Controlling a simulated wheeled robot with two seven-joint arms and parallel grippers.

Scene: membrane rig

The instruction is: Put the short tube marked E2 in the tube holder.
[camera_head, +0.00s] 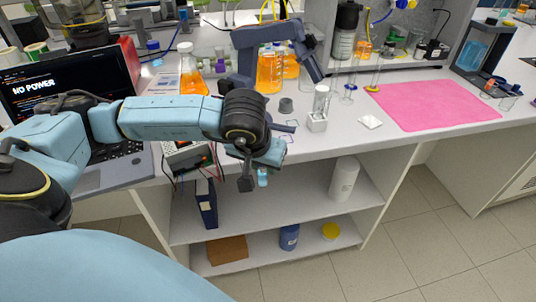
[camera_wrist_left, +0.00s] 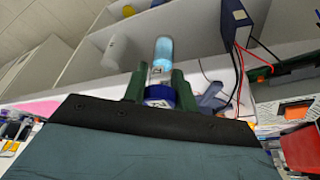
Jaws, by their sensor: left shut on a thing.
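My left gripper (camera_head: 254,180) hangs in front of the bench's front edge, above the shelves. In the left wrist view its two dark fingers (camera_wrist_left: 159,88) are shut on a short tube (camera_wrist_left: 162,56) with light blue contents and a blue cap. A small white block (camera_head: 317,123), which looks like the tube holder, stands on the bench to the right of the gripper. A pale cylinder stands at or just behind it; I cannot tell which. My right gripper is out of view.
A dark blue jointed arm (camera_head: 270,38) stands behind, near flasks of orange liquid (camera_head: 268,74). A grey cup (camera_head: 286,105) is left of the block. A pink mat (camera_head: 435,105) lies right. A laptop (camera_head: 62,85) is left. Shelves below hold a white bottle (camera_head: 343,178).

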